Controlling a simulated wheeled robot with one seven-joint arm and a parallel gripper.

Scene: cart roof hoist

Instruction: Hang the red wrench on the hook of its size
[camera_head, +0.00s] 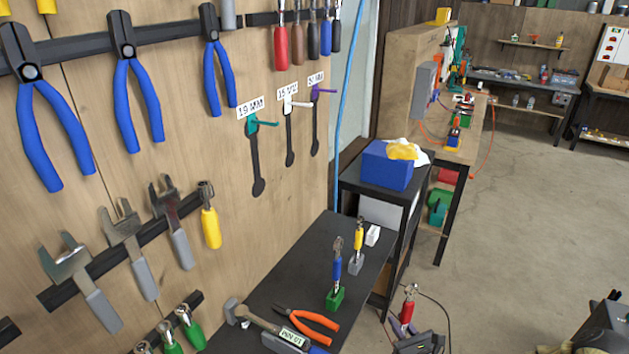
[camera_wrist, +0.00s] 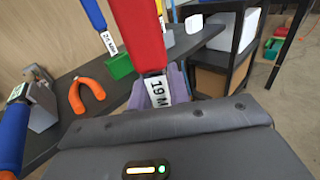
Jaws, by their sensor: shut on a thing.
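The red wrench (camera_head: 407,309) is upright in my gripper (camera_head: 403,328) at the bottom of the head view, out in front of the bench. In the wrist view its red handle (camera_wrist: 138,35) rises above my purple fingers (camera_wrist: 160,88), which are shut on its lower part. A tag there reads 19 M, its end cut off. On the pegboard, the green hook (camera_head: 265,123) is under a 19 MM label (camera_head: 250,107). A white hook (camera_head: 299,104) is under a 15 MM label, and a purple hook (camera_head: 324,90) is under a label I cannot read surely. Dark wrench outlines hang below the hooks.
The dark bench (camera_head: 270,285) holds a blue-handled wrench (camera_head: 337,265) in a green block, a yellow-handled wrench (camera_head: 358,235), orange pliers (camera_head: 310,318) and a hammer (camera_head: 255,318). A blue box (camera_head: 386,166) stands on a black shelf unit behind. The floor to the right is open.

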